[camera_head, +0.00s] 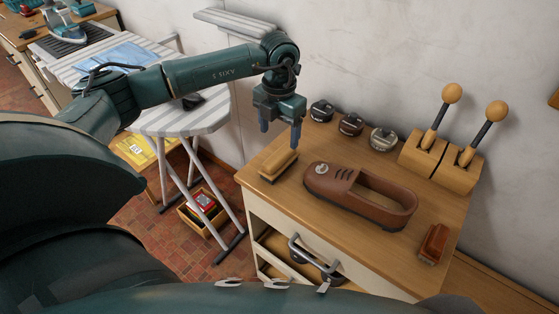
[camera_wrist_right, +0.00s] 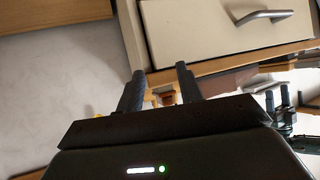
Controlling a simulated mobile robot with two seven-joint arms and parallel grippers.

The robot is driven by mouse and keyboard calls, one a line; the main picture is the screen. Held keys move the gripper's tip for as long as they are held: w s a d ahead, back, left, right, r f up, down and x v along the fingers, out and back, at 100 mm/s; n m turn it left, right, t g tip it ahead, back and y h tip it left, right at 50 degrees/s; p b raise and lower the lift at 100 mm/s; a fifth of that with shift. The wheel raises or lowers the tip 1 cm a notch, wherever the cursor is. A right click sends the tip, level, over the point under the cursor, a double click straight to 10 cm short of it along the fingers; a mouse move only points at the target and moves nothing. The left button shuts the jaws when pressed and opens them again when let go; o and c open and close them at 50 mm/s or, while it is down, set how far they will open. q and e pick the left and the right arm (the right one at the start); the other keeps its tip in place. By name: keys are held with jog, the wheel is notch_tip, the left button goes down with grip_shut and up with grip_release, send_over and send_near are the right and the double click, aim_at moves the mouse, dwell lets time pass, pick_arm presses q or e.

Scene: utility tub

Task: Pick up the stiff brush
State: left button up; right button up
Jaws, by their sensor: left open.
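A brush with a tan wooden back (camera_head: 278,165) lies near the left edge of the wooden cabinet top (camera_head: 262,187). My left gripper (camera_head: 280,138) points down just above this brush, fingers apart and empty. A smaller reddish-brown brush-like block (camera_head: 433,244) lies at the right front of the top. I cannot tell for sure from looks which one is the stiff brush. My right gripper (camera_wrist_right: 160,88) shows in the right wrist view with its two fingers apart, near a cabinet drawer; nothing is clearly between them.
A brown shoe-shaped tray (camera_head: 340,200) fills the middle of the top. Several round tins (camera_head: 351,124) stand along the wall, beside wooden blocks with ball-topped levers (camera_head: 425,150). An open drawer (camera_head: 270,245) is below. A striped ironing board (camera_head: 185,118) stands at left.

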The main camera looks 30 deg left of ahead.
aim_at(280, 154)
pick_arm(q)
jog(key=f, duration=0.4)
jog(key=f+p, duration=0.1)
jog(key=f, duration=0.4)
jog(key=shift+w+a, duration=0.1)
jog(key=shift+w, duration=0.1)
jog(key=shift+c, duration=0.3)
jog(key=shift+r, duration=0.1)
jog(key=c, duration=1.1)
